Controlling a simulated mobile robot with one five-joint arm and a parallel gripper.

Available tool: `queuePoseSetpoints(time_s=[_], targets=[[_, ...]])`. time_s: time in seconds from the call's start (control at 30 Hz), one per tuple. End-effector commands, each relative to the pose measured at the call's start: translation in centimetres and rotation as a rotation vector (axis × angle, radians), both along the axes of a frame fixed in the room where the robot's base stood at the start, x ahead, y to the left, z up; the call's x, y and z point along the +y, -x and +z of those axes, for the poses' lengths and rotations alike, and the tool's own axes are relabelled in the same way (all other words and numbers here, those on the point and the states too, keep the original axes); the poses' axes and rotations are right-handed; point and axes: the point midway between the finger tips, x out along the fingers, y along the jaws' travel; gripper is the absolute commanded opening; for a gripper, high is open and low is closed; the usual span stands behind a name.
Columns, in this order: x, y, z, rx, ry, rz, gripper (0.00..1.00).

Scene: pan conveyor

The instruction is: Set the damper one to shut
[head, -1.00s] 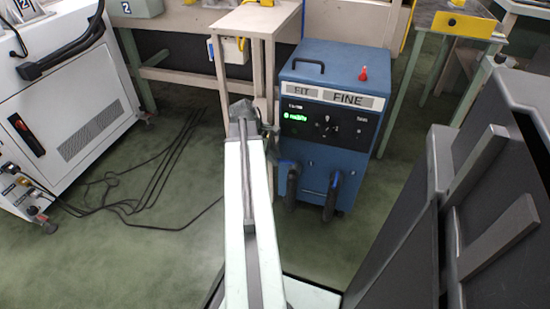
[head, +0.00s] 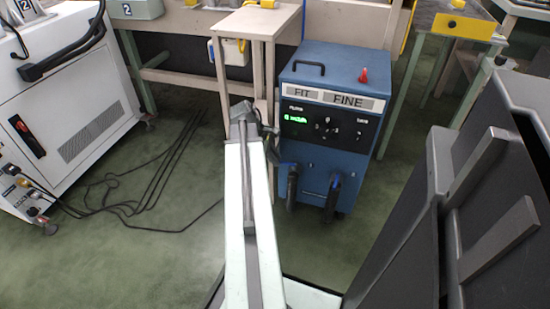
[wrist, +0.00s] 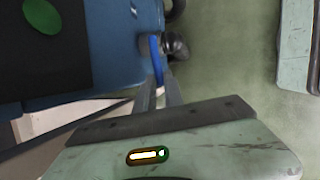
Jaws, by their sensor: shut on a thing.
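The blue machine (head: 335,70) stands on the floor, with two black hose stubs low on its front. A blue lever (head: 283,166) shows at the left stub (head: 292,188), and another blue lever (head: 336,181) at the right stub (head: 331,205). My gripper (head: 274,153) is beside the left one, partly hidden by my arm. In the wrist view my gripper (wrist: 160,80) is shut on the blue lever (wrist: 155,58), next to a dark round stub (wrist: 176,46). I cannot read which damper is marked one, nor tell the lever's exact setting.
A wooden stand (head: 257,24) is close to the left of the machine. A white cabinet (head: 75,110) and loose black cables (head: 135,200) are at the left. Dark panels (head: 490,190) fill the right. The floor before the machine is clear.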

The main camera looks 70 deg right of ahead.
Motion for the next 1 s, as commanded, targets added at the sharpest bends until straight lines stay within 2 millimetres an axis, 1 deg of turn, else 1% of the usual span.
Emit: queuePoseSetpoints(time_s=[0.57,0.73,0.97,1.0], targets=[[-0.01,-0.02,-0.01,-0.001,-0.001,-0.001,0.0],[-0.74,-0.23,-0.02,-0.001,-0.001,-0.068,0.0],[-0.59,-0.13,-0.01,-0.001,0.0,-0.079,0.0],[-0.58,-0.13,-0.01,-0.001,0.0,-0.079,0.21]])
